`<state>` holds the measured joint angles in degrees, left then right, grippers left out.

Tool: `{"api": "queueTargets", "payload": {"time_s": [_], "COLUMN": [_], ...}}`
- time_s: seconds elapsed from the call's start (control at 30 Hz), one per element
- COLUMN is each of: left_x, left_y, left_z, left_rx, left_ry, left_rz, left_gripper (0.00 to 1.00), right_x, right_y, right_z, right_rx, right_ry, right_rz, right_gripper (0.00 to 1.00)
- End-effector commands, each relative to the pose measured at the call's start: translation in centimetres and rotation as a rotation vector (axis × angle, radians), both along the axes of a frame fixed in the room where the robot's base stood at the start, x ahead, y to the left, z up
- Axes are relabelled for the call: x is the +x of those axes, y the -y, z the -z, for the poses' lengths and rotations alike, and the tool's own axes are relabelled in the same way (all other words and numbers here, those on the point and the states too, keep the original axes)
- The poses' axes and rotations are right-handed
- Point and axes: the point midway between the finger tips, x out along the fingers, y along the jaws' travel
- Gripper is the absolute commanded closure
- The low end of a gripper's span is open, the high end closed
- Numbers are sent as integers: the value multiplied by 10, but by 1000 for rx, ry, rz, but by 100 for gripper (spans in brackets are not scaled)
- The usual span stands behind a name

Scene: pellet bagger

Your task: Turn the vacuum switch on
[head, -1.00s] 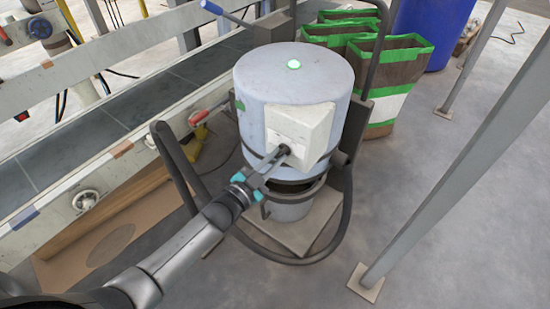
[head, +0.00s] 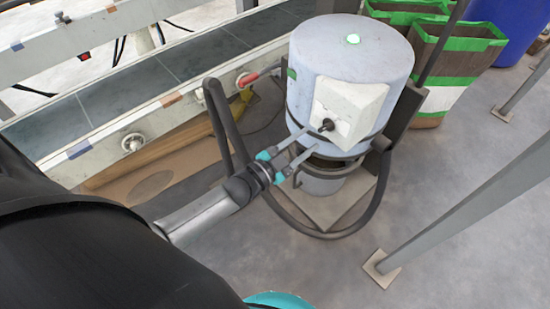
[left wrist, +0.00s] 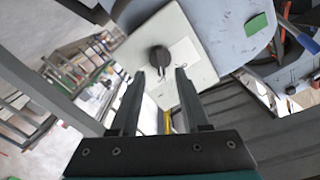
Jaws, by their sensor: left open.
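The vacuum switch is a black knob (head: 327,124) on a pale box (head: 349,108) on the side of a light-blue vacuum drum (head: 352,62). A green light (head: 352,39) glows on the drum's top. My left gripper (head: 308,152) is open and empty, just short of the box and a little below and left of the knob. In the left wrist view the knob (left wrist: 160,57) shows beyond the fingertips (left wrist: 158,76), between them in the picture, with a clear gap. My right gripper is not in view.
A conveyor (head: 120,95) runs along the left. Green-edged brown sacks (head: 455,60) and a blue barrel (head: 503,25) stand behind. A grey post (head: 450,205) rises at right.

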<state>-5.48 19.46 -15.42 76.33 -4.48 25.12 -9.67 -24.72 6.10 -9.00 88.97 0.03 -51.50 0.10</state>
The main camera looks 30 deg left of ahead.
Motion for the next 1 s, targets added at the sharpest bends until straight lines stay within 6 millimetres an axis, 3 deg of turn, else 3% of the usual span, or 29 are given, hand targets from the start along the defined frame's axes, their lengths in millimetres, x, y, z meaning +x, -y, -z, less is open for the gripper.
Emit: {"api": "queueTargets", "payload": {"time_s": [0.6,1.0], "left_x": [-87,-97], "left_y": [-32,-35], "left_z": [-1,0], "left_rx": [2,0], "left_ry": [0,2], "left_rz": [-1,0], "left_gripper": [54,54], "right_x": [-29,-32], "right_y": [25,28], "right_z": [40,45], "right_rx": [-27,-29], "right_ry": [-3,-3], "right_rz": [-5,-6], "right_gripper": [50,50]}}
